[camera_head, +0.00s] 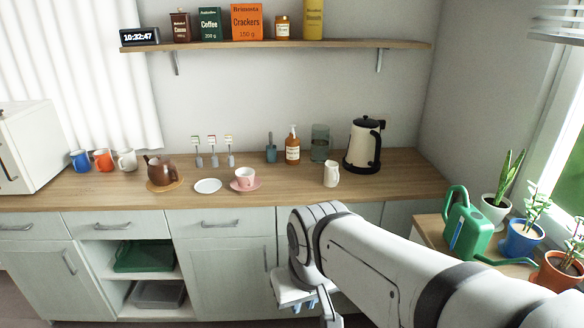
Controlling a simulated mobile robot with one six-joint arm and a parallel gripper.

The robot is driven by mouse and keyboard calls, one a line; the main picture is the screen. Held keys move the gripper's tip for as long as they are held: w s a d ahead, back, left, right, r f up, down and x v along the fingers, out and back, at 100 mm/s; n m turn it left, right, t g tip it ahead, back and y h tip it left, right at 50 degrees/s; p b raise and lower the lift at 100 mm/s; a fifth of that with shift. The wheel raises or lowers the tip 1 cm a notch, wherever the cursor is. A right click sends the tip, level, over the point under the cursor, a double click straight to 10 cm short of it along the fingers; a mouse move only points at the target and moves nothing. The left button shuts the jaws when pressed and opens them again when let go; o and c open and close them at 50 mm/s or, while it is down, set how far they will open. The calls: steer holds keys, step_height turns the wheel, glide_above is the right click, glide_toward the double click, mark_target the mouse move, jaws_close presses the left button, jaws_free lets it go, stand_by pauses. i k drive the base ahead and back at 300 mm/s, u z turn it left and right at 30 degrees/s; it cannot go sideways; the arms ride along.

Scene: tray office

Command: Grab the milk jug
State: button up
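A small white milk jug (331,174) stands upright on the wooden counter, right of the middle. It is in front of the glass jar and to the left of the kettle's front. My arm reaches in from the lower right, and its wrist end is in front of the cabinets, below the counter top. My gripper (318,303) is at the bottom, only partly visible, and apart from the jug. Its fingers are too hidden and small to tell open from shut.
A cream kettle (363,146), a glass jar (320,143) and an amber pump bottle (292,149) stand behind the jug. A pink cup (244,177) on a saucer stands to its left. A green watering can (467,226) and potted plants fill the right side table.

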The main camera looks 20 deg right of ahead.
mark_target(331, 177)
steer(key=i, duration=1)
steer(key=z, duration=0.05)
